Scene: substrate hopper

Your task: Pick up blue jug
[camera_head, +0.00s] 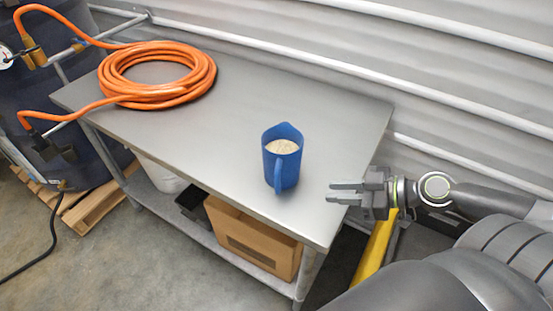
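The blue jug (283,165) stands upright on the grey metal table (225,140), near its right front part. It holds a pale grainy material, and its handle faces the front edge. My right gripper (331,193) comes in from the right, with its fingers pointing left toward the jug. Its two fingers are apart, with nothing between them, and a gap separates them from the jug. The fingers reach over or beside the table's right edge; their height above it is hard to tell. My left gripper is not in view.
A coiled orange hose (157,75) lies on the table's far left and runs to a dark tank (62,100). A lower shelf holds a cardboard box (252,241). A yellow bar (375,250) stands beside the table's right end. The table's middle is clear.

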